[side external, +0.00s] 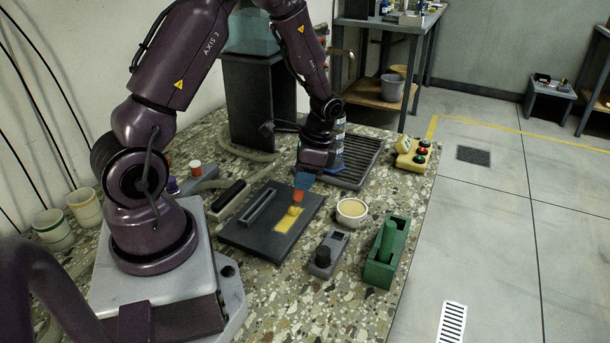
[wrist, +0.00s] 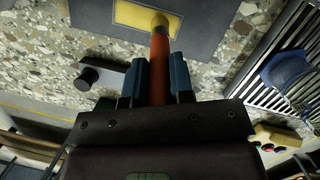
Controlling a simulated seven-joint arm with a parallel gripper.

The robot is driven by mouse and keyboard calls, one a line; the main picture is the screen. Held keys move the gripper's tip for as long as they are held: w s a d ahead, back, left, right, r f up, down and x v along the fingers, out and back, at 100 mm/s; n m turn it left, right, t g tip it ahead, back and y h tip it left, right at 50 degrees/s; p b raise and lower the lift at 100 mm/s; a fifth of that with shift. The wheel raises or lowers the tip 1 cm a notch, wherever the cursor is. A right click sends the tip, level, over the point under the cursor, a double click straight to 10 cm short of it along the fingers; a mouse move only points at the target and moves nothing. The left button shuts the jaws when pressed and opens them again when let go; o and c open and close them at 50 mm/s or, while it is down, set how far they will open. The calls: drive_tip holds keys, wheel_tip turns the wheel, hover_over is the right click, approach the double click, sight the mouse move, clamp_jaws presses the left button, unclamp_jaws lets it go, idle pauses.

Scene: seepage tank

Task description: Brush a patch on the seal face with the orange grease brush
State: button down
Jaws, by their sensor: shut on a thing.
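The orange grease brush (side external: 299,196) is clamped between the blue fingers of my gripper (side external: 303,181). In the wrist view the orange handle (wrist: 160,75) runs straight out between the two fingers (wrist: 159,68). Its yellowish bristle end (wrist: 160,25) points away from the gripper. The seal face appears to be the dark flat plate (side external: 252,234) on the speckled bench, with a yellow patch (side external: 286,224) on it. The bristle end overlaps the patch near its edge in both views. I cannot tell whether it touches. The patch also shows in the wrist view (wrist: 132,14).
A pale round pot (side external: 351,212) stands right of the plate. A grey block with a black knob (side external: 327,254) and a green holder (side external: 380,270) are nearer the front. A slatted grate (side external: 358,165) and a yellow button box (side external: 410,152) lie behind. A black-handled tool (side external: 229,195) lies left.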

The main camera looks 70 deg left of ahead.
drive_tip(key=shift+a, duration=0.1)
drive_tip(key=shift+w+a, duration=0.65)
drive_tip(key=shift+w, duration=0.1)
drive_tip(key=shift+s+d, duration=0.75)
drive_tip(key=shift+w+a, duration=0.75)
